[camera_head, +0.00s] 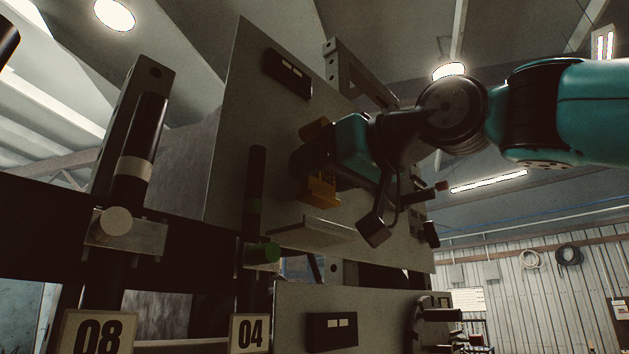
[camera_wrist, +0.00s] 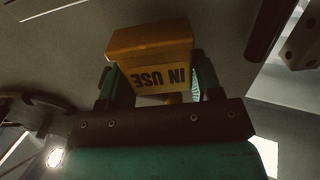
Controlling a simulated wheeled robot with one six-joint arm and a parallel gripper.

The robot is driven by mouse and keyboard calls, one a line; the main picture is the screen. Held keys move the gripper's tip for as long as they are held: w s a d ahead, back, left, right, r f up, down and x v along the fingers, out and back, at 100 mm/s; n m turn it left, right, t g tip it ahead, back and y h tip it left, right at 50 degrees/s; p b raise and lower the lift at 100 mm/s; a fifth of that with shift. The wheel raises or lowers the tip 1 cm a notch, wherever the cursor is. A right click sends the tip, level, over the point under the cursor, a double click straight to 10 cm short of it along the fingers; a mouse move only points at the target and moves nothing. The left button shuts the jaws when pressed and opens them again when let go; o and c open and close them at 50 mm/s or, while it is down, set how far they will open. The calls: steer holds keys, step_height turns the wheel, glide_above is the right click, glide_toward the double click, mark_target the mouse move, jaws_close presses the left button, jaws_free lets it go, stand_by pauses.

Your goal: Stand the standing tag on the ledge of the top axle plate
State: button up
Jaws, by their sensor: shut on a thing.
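The standing tag is a yellow block with a face lettered "IN USE". In the wrist view the tag (camera_wrist: 150,42) sits between the two fingers of my gripper (camera_wrist: 158,80), its lettering upside down. In the head view the tag (camera_head: 322,191) shows below the teal body of my gripper (camera_head: 318,160), which is shut on it. The top axle plate (camera_head: 245,100) is a large grey upright panel. Its ledge (camera_head: 312,230) juts out just below the tag, with a small visible gap between them. My gripper hides part of the tag and plate.
A dark box (camera_head: 288,72) is on the plate's upper part. A lower plate (camera_head: 380,310) sits beneath.

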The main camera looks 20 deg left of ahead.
mark_target(328, 196)
steer(key=shift+w+a+r, duration=0.1)
steer(key=shift+w+a, duration=0.05)
steer(key=shift+a, duration=0.25)
steer(key=shift+w+a+f, duration=0.1)
steer(key=shift+a+f, duration=0.1)
steer(key=shift+f, duration=0.35)
steer(key=shift+a+f, duration=0.2)
steer(key=shift+f, duration=0.3)
steer(key=shift+d+f+p, duration=0.2)
steer(key=shift+f+p, duration=0.15)
steer(key=shift+f, duration=0.5)
steer(key=shift+f, duration=0.2)
steer(key=o, duration=0.9)
